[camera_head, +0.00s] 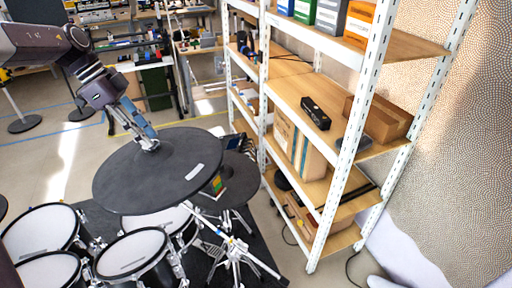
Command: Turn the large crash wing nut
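The large crash is a dark grey cymbal pad (115,188), tilted, with a small white label near its right side. My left arm comes in from the upper left, and its gripper (148,140) points down at the middle of the crash. A small silvery piece shows at the fingertips, where the wing nut sits. The fingers largely cover the nut, so I cannot tell how tightly they close around it. My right gripper is not in view.
Several white-headed drum pads (133,252) stand below the crash. A smaller dark cymbal (238,180) and silver stands are to its right. A white-framed shelf (345,165) with boxes stands further right. Open floor (45,150) lies to the left.

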